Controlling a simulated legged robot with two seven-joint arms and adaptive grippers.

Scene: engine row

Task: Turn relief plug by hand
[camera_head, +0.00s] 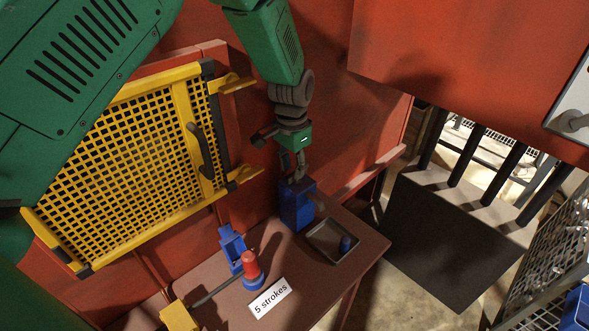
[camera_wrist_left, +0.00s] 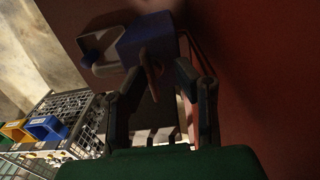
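My left gripper (camera_head: 293,172) points down just above a blue block (camera_head: 297,207) on the red-brown bench. In the left wrist view the gripper (camera_wrist_left: 160,72) has its two dark fingers apart. A thin, reddish-brown piece (camera_wrist_left: 150,72) stands between them in front of the blue block (camera_wrist_left: 147,42). It may be the relief plug; the view is too dark to be sure. I cannot tell whether a finger touches it. My right gripper is not in view.
A shallow tray (camera_head: 322,250) with a blue cylinder (camera_head: 346,244) lies right of the block. A red-topped part (camera_head: 250,264), a dark lever (camera_head: 216,290) and a "5 strokes" label (camera_head: 270,298) are nearer. A yellow mesh panel (camera_head: 130,160) stands left; a red wall (camera_head: 335,120) stands behind.

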